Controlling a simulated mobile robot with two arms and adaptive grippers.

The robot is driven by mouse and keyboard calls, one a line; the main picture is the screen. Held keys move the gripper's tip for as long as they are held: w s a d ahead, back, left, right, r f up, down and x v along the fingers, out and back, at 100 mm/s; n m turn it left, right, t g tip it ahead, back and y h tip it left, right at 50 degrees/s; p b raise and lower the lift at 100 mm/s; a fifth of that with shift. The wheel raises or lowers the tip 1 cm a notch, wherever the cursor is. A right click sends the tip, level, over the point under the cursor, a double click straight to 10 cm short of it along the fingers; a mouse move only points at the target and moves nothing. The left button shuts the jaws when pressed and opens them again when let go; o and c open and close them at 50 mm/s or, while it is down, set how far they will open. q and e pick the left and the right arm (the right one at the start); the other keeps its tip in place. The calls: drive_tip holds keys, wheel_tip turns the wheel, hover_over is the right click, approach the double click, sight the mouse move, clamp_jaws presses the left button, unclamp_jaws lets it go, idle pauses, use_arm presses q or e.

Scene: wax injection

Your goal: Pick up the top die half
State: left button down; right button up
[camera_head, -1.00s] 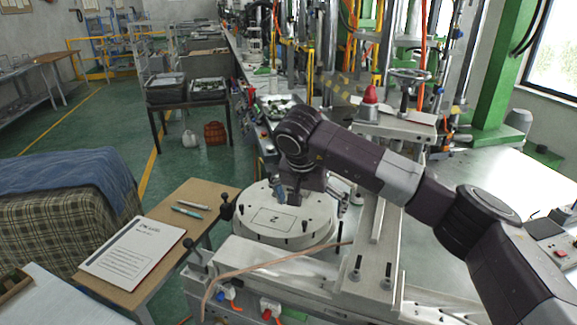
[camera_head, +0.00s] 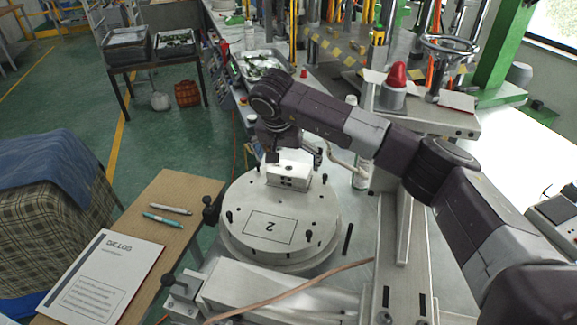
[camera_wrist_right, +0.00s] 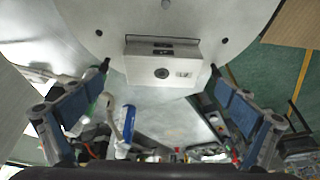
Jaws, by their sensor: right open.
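A pale metal die block (camera_head: 288,174) rests at the back edge of the round plate marked 2 (camera_head: 240,203). In the right wrist view, the die block (camera_wrist_right: 150,73) has a round hole and a small label on the face towards me. I cannot make out a seam between its halves. My right gripper (camera_head: 296,156) is open at the block's far side. In the wrist view, its fingertips (camera_wrist_right: 161,66) are spread to either side of the block, with no clear contact. My left gripper is not in view.
A side table (camera_head: 187,186) with a paper booklet (camera_head: 103,280) and pens stands at the left. A red-capped device (camera_head: 392,93) and a handwheel (camera_head: 449,48) stand at the back right. A brown hose (camera_head: 290,291) crosses the front. Short dark pegs stand around the plate.

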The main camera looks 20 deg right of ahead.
sight(289, 168)
drive_tip(key=x, duration=0.2)
drive_tip(key=p+x, duration=0.1)
drive_tip(key=x, duration=0.1)
drive_tip(key=shift+w, duration=0.3)
drive_tip(key=c, duration=0.6)
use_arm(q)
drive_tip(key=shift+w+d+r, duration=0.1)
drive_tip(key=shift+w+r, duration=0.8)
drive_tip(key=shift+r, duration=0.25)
use_arm(e)
drive_tip(key=c, duration=0.8)
